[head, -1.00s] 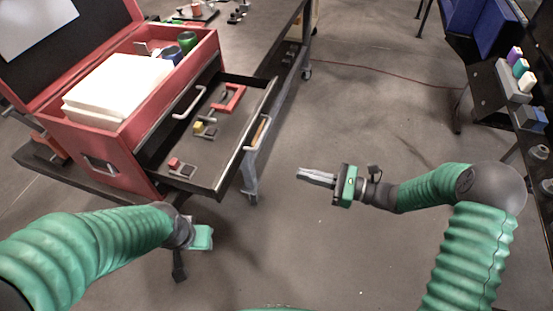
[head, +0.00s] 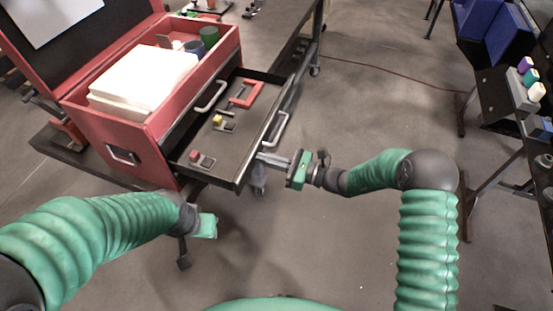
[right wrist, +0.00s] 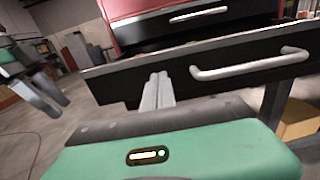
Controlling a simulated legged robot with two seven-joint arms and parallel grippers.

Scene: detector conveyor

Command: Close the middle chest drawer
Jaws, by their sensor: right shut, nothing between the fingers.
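The red chest (head: 150,150) stands on the table at the left in the head view. A black drawer (head: 240,165) is pulled out from it, below a shut drawer whose handle (head: 211,97) shows. The open drawer's silver handle (head: 276,129) also shows in the right wrist view (right wrist: 250,65). My right gripper (head: 262,157) is shut and empty, with its fingertips close to the drawer front. In the right wrist view the fingers (right wrist: 158,92) overlap the front beside the handle; contact is unclear. My left gripper (head: 205,226) is low, before the chest, its fingers hidden.
Small red and yellow parts (head: 220,121) lie in the open drawer. A white block (head: 145,80) and cans sit in the chest's top. The dark table (head: 270,30) extends behind. A rack with blue bins (head: 485,25) is at right.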

